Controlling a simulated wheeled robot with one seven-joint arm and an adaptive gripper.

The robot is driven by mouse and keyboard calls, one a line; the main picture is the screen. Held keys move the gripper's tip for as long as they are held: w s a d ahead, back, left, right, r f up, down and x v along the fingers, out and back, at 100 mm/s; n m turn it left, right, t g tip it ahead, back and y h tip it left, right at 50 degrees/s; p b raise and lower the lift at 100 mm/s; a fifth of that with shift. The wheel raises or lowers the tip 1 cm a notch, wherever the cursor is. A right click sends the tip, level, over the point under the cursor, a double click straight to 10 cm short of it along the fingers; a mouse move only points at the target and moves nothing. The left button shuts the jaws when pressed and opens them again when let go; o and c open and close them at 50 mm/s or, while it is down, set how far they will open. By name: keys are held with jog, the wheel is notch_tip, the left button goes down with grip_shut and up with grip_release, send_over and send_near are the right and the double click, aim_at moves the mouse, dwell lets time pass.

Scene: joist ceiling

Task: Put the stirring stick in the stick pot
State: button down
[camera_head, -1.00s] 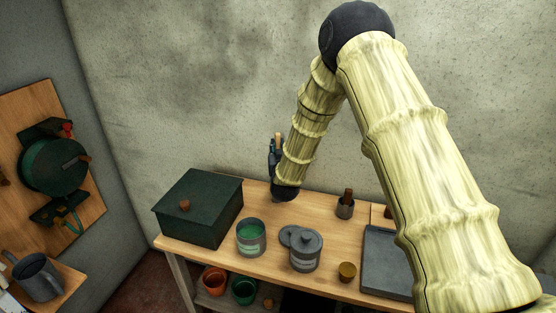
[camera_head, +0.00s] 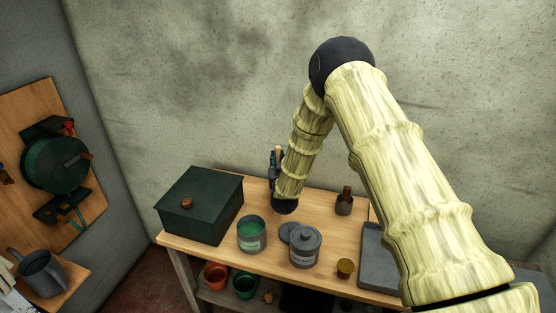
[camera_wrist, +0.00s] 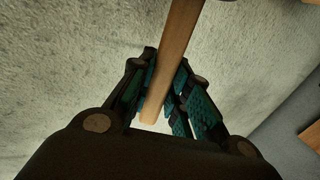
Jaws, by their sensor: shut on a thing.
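The stirring stick (camera_wrist: 175,55) is a flat, pale wooden strip. In the wrist view it runs up and out between the teal-padded fingers of my gripper (camera_wrist: 160,98), which is shut on it. In the head view my gripper (camera_head: 276,168) points upward behind my wrist, above the back of the bench, and the stick's end (camera_head: 279,151) shows at its top. A small dark pot (camera_head: 344,206) with a brown upright piece in it stands on the bench to the right of my gripper; it may be the stick pot. My wrist partly hides the gripper.
The wooden bench (camera_head: 212,255) holds a dark green lidded box (camera_head: 205,200), an open tin of green (camera_head: 251,240), a lidded grey tin (camera_head: 304,250), a small yellowish cup (camera_head: 345,267) and a grey tray (camera_head: 378,265). The wall stands close behind.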

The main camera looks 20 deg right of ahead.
jog(key=shift+f, duration=0.15)
jog(key=c, duration=1.3)
grip_release()
jog(key=shift+c, duration=0.2)
jog(key=shift+s, duration=0.15)
jog(key=b+v, duration=0.4)
jog(key=v, duration=0.7)
jog(key=shift+s, duration=0.35)
